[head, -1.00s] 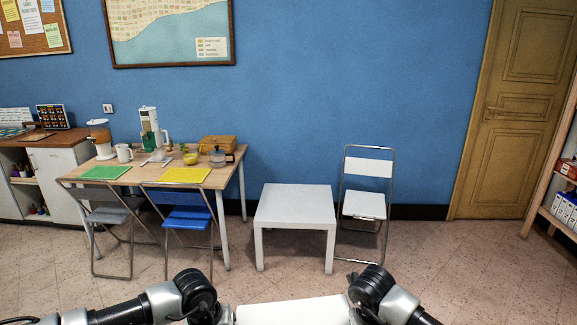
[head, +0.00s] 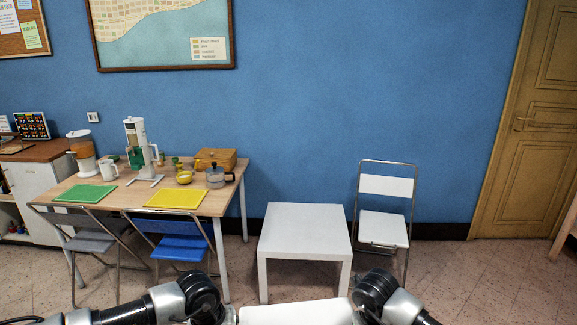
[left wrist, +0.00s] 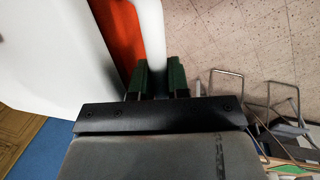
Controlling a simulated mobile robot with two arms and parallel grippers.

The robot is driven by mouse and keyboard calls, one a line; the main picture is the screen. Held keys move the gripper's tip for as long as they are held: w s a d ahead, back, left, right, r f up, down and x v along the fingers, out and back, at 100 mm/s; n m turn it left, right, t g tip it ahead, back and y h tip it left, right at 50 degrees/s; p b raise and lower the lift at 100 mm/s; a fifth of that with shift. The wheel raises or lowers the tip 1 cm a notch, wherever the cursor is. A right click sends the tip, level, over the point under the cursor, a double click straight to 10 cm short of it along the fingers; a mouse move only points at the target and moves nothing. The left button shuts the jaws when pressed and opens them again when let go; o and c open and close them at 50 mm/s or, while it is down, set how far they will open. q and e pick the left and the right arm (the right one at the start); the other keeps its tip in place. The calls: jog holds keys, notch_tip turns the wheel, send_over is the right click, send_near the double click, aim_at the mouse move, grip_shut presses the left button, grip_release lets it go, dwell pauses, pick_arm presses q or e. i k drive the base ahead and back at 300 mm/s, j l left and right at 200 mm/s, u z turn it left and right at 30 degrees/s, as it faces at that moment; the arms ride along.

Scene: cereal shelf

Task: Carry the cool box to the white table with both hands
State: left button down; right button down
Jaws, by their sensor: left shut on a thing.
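The cool box (head: 296,313) shows at the bottom middle of the head view as a white lid between my two arms; the rest is cut off by the frame. In the left wrist view its white lid (left wrist: 50,50), orange-red side (left wrist: 118,35) and white handle (left wrist: 151,30) show. My left gripper (left wrist: 160,78) is shut on the handle, its dark green fingers on either side. My right arm reaches to the right side of the box, but its gripper is not in view. The white table (head: 304,232) stands ahead, beyond the box, with a bare top.
A white folding chair (head: 384,226) stands right of the white table. A wooden table (head: 118,195) with kitchen things stands to the left, with a blue chair (head: 180,248) and a grey chair (head: 90,240) before it. A door (head: 530,130) is at the right.

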aim_at(305, 237)
jog(key=i, duration=3)
jog(key=i+j+z, duration=0.1)
jog(key=i+z, duration=0.25)
jog(key=i, duration=0.15)
